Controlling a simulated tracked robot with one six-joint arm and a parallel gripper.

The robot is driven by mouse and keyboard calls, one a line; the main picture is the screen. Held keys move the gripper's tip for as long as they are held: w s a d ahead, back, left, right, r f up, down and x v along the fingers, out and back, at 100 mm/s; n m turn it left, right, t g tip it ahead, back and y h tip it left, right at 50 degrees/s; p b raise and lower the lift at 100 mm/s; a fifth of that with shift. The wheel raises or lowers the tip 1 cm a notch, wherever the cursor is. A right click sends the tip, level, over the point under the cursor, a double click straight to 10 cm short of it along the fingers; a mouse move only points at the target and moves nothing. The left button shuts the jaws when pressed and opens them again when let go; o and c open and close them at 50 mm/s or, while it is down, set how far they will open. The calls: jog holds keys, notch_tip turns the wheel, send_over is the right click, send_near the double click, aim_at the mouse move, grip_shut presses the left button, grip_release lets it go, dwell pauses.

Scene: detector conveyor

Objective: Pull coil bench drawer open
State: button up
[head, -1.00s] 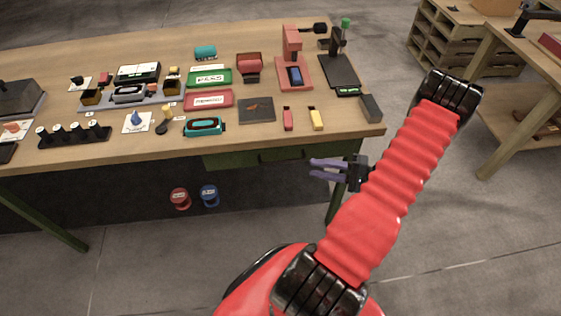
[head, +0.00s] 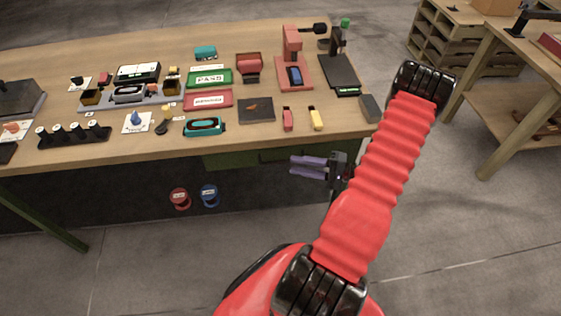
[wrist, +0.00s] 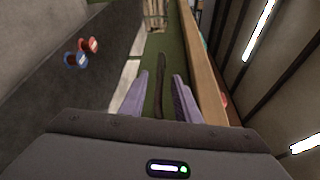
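The coil bench drawer has a dark green front (head: 232,160) under the bench top, and its dark handle shows partly beside it. In the wrist view, the green drawer front (wrist: 171,48) runs down the middle with the dark bar handle (wrist: 159,82) on it. My gripper (head: 292,166) has purple fingers and is in front of the drawer, near its right part. In the wrist view, my gripper (wrist: 160,75) is open, with one finger on each side of the handle in the picture. I cannot tell whether the fingers touch the handle. The drawer looks shut.
The wooden bench top (head: 140,158) is crowded with detectors, trays and tools. A red spool (head: 180,198) and a blue spool (head: 209,194) are below it, to the left. Open floor lies in front.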

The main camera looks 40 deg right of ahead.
aim_at(279, 161)
jog(key=shift+x, duration=3.6)
jog(key=shift+s, duration=0.1)
grip_shut()
